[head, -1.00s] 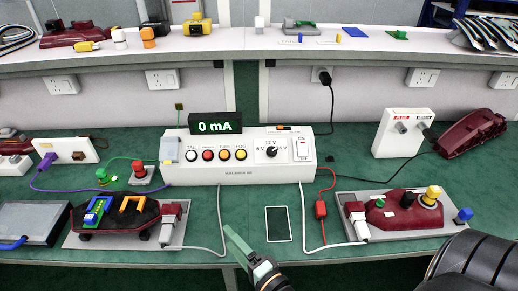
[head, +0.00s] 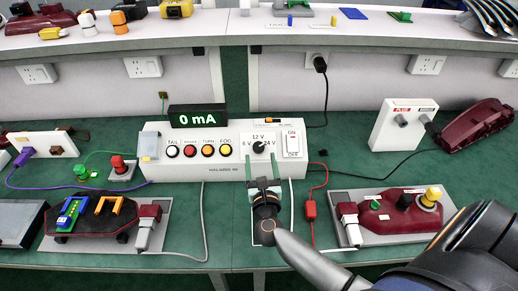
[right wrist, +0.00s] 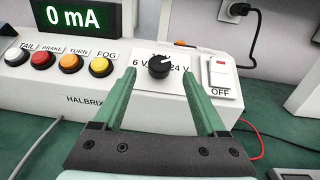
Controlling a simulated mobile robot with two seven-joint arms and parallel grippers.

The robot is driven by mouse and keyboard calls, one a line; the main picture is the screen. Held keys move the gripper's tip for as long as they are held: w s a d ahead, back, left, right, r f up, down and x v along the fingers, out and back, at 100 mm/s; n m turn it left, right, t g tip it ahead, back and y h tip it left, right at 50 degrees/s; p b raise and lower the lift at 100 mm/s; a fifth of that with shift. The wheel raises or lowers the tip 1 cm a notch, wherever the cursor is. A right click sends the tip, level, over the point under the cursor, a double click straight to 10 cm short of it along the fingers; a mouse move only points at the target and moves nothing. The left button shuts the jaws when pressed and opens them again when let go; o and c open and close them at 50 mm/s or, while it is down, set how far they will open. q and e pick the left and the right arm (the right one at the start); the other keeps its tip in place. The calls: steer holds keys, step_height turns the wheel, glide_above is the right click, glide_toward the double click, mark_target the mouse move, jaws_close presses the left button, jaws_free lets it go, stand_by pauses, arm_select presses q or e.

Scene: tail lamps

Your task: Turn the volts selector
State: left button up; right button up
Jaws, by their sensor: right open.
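The volts selector (head: 259,146) is a black round knob on the white control box (head: 190,172), with 6 V, 12 V and 24 V marked around it. It also shows in the right wrist view (right wrist: 160,66), with a white pointer line on it that is too small to read surely. My right gripper (head: 263,183) is in front of the box, below the knob in the head view. In the right wrist view its green fingers (right wrist: 160,98) are open, one on each side of the knob, with nothing between them held. My left gripper is not in view.
A switch marked OFF (right wrist: 220,76) is right of the knob. Several round buttons, TAIL, BRAKE, TURN and FOG (right wrist: 101,67), are to its left. The display (head: 198,116) reads 0 mA. Lamp units (head: 400,216) stand on both sides; a red lead (head: 310,208) runs at the right.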

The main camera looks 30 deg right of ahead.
mark_target(259, 150)
steer(key=shift+x, duration=2.25)
jaws_close()
